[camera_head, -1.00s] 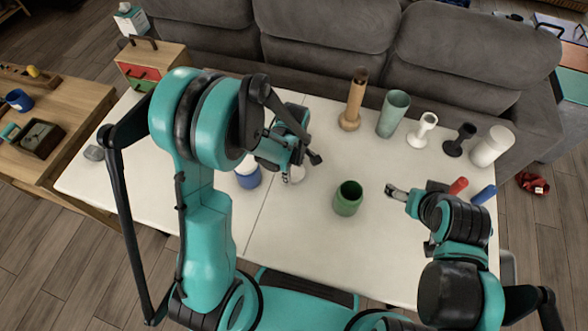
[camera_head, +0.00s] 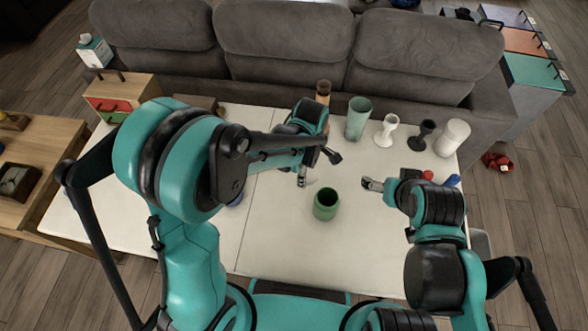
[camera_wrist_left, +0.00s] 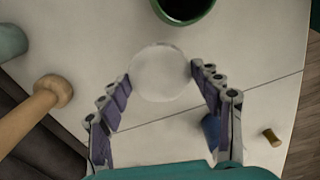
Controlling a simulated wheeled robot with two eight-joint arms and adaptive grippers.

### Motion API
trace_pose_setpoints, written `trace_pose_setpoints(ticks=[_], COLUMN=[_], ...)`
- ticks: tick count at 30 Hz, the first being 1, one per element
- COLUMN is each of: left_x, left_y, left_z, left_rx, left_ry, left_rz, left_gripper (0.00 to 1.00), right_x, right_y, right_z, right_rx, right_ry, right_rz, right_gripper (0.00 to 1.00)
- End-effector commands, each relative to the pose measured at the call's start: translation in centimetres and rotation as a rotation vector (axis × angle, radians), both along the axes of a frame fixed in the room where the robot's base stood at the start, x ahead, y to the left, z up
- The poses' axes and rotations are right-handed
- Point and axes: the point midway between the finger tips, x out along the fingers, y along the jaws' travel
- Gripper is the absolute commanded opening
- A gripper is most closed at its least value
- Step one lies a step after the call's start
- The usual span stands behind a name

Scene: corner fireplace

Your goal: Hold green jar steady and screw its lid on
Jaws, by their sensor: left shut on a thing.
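The green jar (camera_head: 325,204) stands upright and open on the white table, its inside dark. Part of its rim shows at the top of the left wrist view (camera_wrist_left: 186,8). My left gripper (camera_head: 303,178) is shut on a pale round lid (camera_wrist_left: 160,72), gripped by its edges between the two fingers. The lid is beside the jar, apart from its mouth; it is hard to make out against the table in the head view. My right gripper (camera_head: 370,184) is to the right of the jar, not touching it; its finger gap is too small to judge.
Along the table's back stand a wooden vase (camera_head: 323,92), a pale green cup (camera_head: 357,118), a white goblet (camera_head: 386,130), a black goblet (camera_head: 421,135) and a white cylinder (camera_head: 452,138). Red and blue items lie by my right arm. The front table area is clear.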

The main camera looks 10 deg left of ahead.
Motion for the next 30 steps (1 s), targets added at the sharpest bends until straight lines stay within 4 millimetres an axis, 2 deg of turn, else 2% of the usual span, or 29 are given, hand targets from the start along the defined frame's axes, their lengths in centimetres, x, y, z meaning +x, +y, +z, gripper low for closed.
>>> trace_pose_setpoints(ticks=[12,17,20,23,30], left_x=[0.0,0.1,0.5,1.0,1.8], left_y=[-0.4,0.1,1.4,3.6,10.1], left_z=[0.2,0.2,0.2,0.2,0.2], left_rx=[0.0,0.0,0.0,0.0,0.0], left_ry=[0.0,0.0,0.0,0.0,0.0], left_rz=[0.001,-0.03,-0.126,-0.295,-0.821], left_gripper=[0.52,0.52,0.52,0.52,0.52], right_x=[0.0,0.0,0.0,0.0,0.0], right_y=[0.0,0.0,0.0,0.0,0.0], right_z=[0.1,0.1,0.1,0.1,0.1], right_rx=[0.0,0.0,0.0,0.0,0.0], right_ry=[0.0,0.0,0.0,0.0,0.0], right_rz=[0.0,0.0,0.0,0.0,0.0], right_gripper=[0.85,0.85,0.85,0.85,0.85])
